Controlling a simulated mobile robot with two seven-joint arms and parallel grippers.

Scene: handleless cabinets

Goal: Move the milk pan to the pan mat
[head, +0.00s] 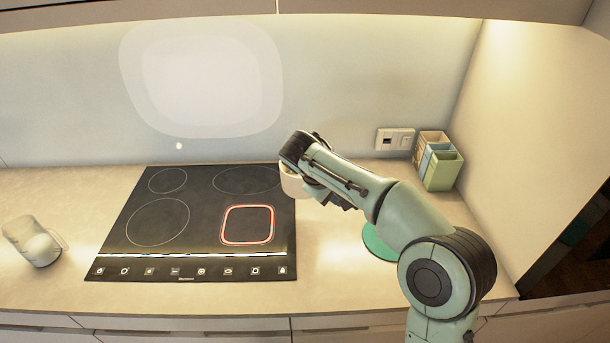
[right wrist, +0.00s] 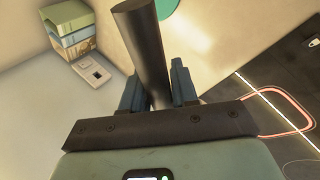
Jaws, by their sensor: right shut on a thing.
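The milk pan (head: 291,184) is cream-coloured and shows in the head view at the right edge of the cooktop, mostly hidden behind my right arm. Its dark round handle (right wrist: 143,40) stands between the fingers of my right gripper (right wrist: 155,76) in the right wrist view. The gripper is shut on this handle. The pan's height above the counter cannot be told. The green round pan mat (head: 377,243) lies on the counter right of the cooktop, partly covered by my arm; a piece of it shows in the right wrist view (right wrist: 166,7). My left gripper is not in view.
The black cooktop (head: 205,215) has one zone outlined in red (head: 247,224). Several boxes (head: 438,163) and a wall socket (head: 394,138) are at the back right, near the side wall. Counter around the mat is clear.

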